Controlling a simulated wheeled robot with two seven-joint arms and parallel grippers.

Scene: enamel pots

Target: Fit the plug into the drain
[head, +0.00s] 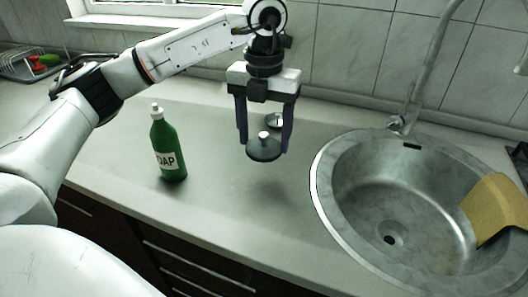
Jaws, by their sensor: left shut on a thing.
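The plug (264,152), a dark grey disc with a pale knob on top, is between the fingertips of my left gripper (264,145). My left gripper points down and is shut on the plug, holding it above the counter left of the sink. The drain (390,240) is a small dark hole in the bottom of the round grey sink (360,200), uncovered, to the right of and below the plug in the picture. My right gripper is not in view.
A green soap bottle (167,150) stands upright left of the gripper. A small round metal item (273,119) lies behind the plug. A tan piece (497,210) hangs over the sink's right side. The faucet (408,118) rises behind the sink. The counter front is clear.

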